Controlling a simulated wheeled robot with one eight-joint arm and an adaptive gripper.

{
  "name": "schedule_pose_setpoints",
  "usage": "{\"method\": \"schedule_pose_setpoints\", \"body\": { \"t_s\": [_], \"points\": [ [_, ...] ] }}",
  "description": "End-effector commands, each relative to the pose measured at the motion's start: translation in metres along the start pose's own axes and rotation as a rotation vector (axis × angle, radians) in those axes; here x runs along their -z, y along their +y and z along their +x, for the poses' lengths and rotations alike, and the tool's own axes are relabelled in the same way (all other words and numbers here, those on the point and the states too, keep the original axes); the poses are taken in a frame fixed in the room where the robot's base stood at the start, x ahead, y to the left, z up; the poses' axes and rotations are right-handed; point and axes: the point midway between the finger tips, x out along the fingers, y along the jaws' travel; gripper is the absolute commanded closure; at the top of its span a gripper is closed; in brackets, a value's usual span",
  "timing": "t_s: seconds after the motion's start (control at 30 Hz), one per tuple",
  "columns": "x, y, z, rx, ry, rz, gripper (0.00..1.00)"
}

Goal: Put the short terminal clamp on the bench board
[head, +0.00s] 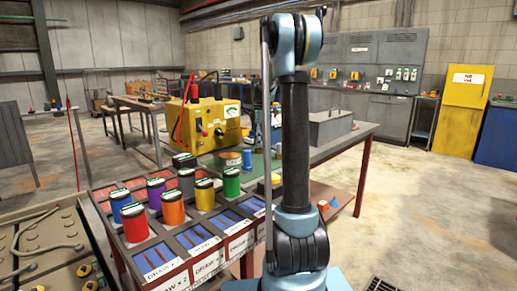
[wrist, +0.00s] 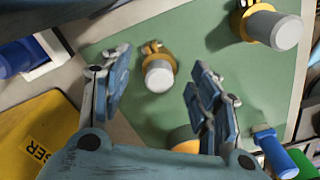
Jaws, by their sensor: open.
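My gripper (wrist: 160,62) is open and empty in the wrist view, with its fingers spread to either side. Between the fingertips, farther below, is a small yellow clamp-like piece with a grey round end (wrist: 159,76). A similar, larger-looking yellow and grey piece (wrist: 270,28) is at the upper right. I cannot tell for certain which is the short terminal clamp. Both appear over a flat green surface (wrist: 205,55), possibly the bench board; it shows in the head view (head: 257,165) beside the yellow machine. In the head view my arm hides part of the bench, and my gripper cannot be made out.
A yellow box (wrist: 45,138) stands at the lower left of the wrist view. A blue-handled tool (wrist: 273,150) lies at the lower right. In the head view, a compartmented rack (head: 190,240) of coloured canisters and a yellow machine (head: 208,125) crowd the bench. Open floor lies right.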

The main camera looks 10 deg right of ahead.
Motion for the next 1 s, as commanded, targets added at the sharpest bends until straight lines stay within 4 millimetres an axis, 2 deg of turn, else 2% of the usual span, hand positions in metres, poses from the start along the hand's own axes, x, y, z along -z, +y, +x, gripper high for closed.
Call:
{"method": "schedule_pose_setpoints", "body": {
  "t_s": [0.2, 0.43, 0.63, 1.0],
  "points": [
    [0.000, 0.000, -0.044, 0.000, 0.000, 0.000, 0.44],
    [0.000, 0.000, -0.077, 0.000, 0.000, 0.000, 0.44],
    [0.000, 0.000, -0.088, 0.000, 0.000, -0.001, 0.44],
    [0.001, 0.000, -0.089, 0.000, 0.000, -0.001, 0.44]
  ]
}}
